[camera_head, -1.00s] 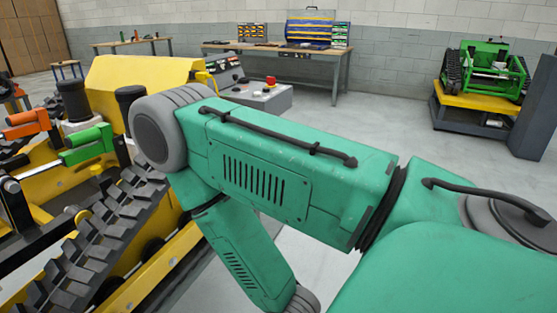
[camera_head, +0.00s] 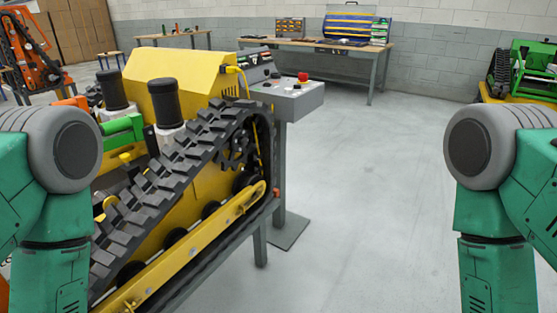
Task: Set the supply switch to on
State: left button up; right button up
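A grey control box (camera_head: 290,92) stands on a post just beyond the yellow tracked carrier. A red knob (camera_head: 303,76) and small dark controls show on its top. I cannot tell which of these is the supply switch, or how it is set. A panel with dark and light parts (camera_head: 256,66) rises at the box's back left. My two green arms show at the left and right edges, bent downward. Both grippers are out of the picture, and neither arm touches the box.
The yellow carrier (camera_head: 184,85) with its black track (camera_head: 170,180) fills the left middle. Open grey floor (camera_head: 370,190) lies right of the box's post. A workbench (camera_head: 320,46) stands at the back wall. A green tracked machine (camera_head: 533,65) is at the far right.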

aim_at(302, 78)
jog(key=i+l+u, duration=0.15)
jog(key=i+l, duration=1.4)
jog(key=l, duration=0.15)
